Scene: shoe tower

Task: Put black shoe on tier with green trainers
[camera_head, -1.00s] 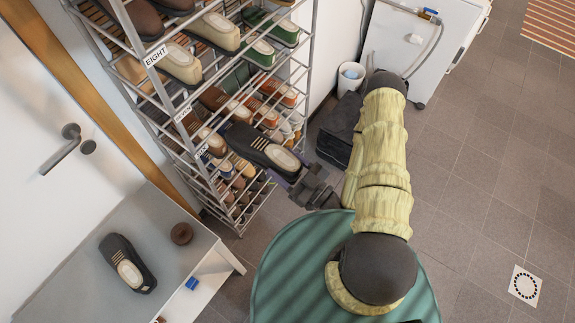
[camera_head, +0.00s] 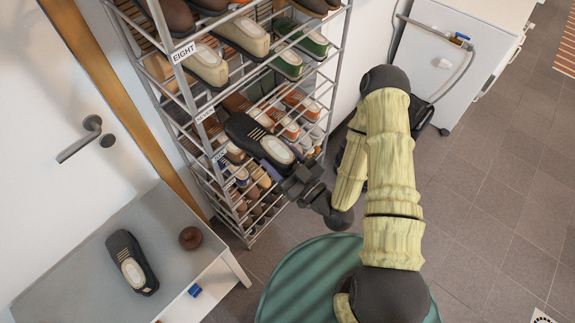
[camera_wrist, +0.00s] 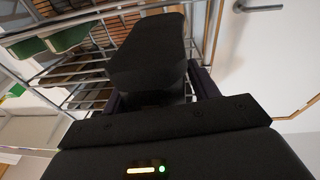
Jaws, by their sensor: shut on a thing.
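A black shoe (camera_head: 250,135) with a pale insole is in my gripper (camera_head: 300,180), which is shut on its heel end. The shoe is at the front of the shoe tower (camera_head: 204,116), its toe pointing up and left toward the shelves. In the wrist view the black shoe (camera_wrist: 147,52) fills the middle and hides much of the rack. The green trainers (camera_head: 288,64) stand on an upper tier labelled EIGHT, beside cream shoes (camera_head: 206,66). Green shoes also show in the wrist view (camera_wrist: 68,34). I cannot tell whether the held shoe touches the rack.
Another black shoe (camera_head: 131,262) lies on the grey bench (camera_head: 165,215) with a brown round object (camera_head: 190,238). A white door (camera_head: 60,90) stands left of the tower. A white cabinet (camera_head: 455,50) stands right. Tiers below hold several shoes.

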